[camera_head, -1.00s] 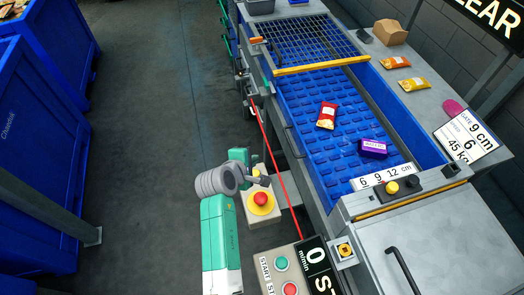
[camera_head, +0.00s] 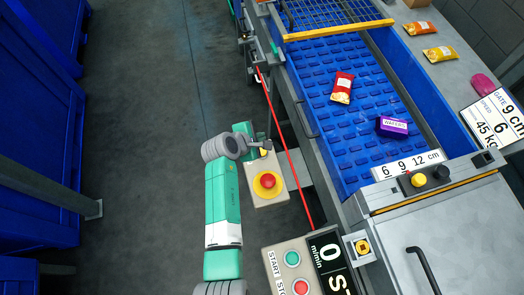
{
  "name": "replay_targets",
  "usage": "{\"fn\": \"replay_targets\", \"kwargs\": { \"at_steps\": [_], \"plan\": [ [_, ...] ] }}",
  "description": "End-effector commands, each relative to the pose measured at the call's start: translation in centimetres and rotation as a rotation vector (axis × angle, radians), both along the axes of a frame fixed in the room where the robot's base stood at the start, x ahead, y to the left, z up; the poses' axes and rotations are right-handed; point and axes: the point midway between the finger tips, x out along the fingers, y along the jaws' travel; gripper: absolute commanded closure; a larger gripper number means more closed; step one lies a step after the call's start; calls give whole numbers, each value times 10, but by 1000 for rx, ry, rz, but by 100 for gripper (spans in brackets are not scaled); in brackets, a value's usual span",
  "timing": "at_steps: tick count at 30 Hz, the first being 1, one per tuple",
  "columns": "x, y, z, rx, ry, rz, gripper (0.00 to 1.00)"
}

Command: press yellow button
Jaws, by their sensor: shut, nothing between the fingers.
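A round yellow button (camera_head: 418,180) sits on a small dark box on the end frame of the blue conveyor, beside a black knob (camera_head: 441,173). A square yellow unit with a dark centre (camera_head: 362,246) is on a grey box lower on the frame. My gripper (camera_head: 266,144) is shut and empty, left of the conveyor and clear of both yellow things. It is small in the view, just above the red emergency stop (camera_head: 268,181) on its yellow disc. A bit of yellow shows beside my gripper, too small to identify.
A control box with a green start button (camera_head: 292,258) and red stop button (camera_head: 302,287) stands below, beside a black display (camera_head: 328,262). A red cord (camera_head: 285,150) runs along the conveyor. A red packet (camera_head: 342,88) and purple box (camera_head: 392,126) lie on the belt (camera_head: 352,150).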

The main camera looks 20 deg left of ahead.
Motion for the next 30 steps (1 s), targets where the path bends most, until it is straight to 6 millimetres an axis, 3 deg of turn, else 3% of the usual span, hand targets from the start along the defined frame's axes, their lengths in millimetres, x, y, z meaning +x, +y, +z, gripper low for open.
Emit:
{"fn": "replay_targets", "kwargs": {
  "at_steps": [1,16,30],
  "plan": [
    [0,0,-11,0,0,0,100],
    [0,0,-74,-2,0,0,100],
    [0,0,-79,1,0,-1,100]
  ]
}}
